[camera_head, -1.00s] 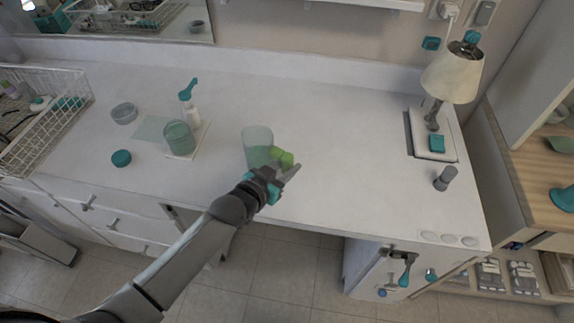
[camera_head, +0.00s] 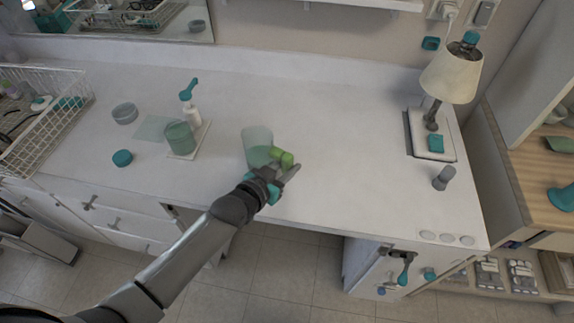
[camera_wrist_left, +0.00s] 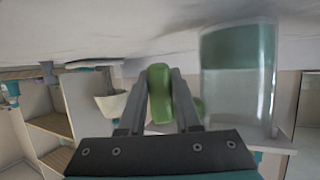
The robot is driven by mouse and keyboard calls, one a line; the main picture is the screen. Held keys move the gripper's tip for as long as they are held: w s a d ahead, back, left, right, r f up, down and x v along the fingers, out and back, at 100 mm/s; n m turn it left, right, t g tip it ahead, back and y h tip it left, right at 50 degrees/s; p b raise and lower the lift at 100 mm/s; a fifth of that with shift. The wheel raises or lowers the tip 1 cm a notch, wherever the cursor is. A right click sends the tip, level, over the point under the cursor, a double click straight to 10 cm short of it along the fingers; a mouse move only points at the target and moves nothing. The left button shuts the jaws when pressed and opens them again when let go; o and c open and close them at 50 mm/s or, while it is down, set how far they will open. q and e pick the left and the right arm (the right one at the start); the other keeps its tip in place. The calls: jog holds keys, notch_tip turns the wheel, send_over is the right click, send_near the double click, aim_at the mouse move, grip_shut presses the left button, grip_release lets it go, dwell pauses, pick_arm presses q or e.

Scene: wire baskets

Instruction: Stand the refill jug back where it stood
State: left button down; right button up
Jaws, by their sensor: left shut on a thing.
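The refill jug (camera_head: 257,148) is a clear, pale-green container with a bright green handle, over the front middle of the white counter. My left gripper (camera_head: 284,172) is shut on the green handle. In the left wrist view the handle (camera_wrist_left: 159,92) sits between the two fingers (camera_wrist_left: 160,105), and the clear jug body (camera_wrist_left: 238,80) is to the right, with green contents. That view is inverted, with the counter at the top. The jug looks upright and very close to the counter; I cannot tell whether it touches. My right gripper is not in view.
A teal lid (camera_head: 122,158), a small bowl (camera_head: 125,113) and a wire basket (camera_head: 62,122) lie further left. A lamp (camera_head: 450,78) and grey cylinder (camera_head: 444,178) stand right. The counter between is clear.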

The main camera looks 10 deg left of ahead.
pick_arm(q)
jog(key=shift+f+b, duration=0.5)
jog(key=shift+f, duration=0.1)
dwell(0.7)
jog(key=c, duration=0.5)
grip_release()
jog(key=shift+f, duration=0.1)
jog(key=c, duration=0.4)
jog(key=shift+s, duration=0.1)
jog(key=shift+p+v, duration=3.4)
jog(key=shift+v, duration=0.8)
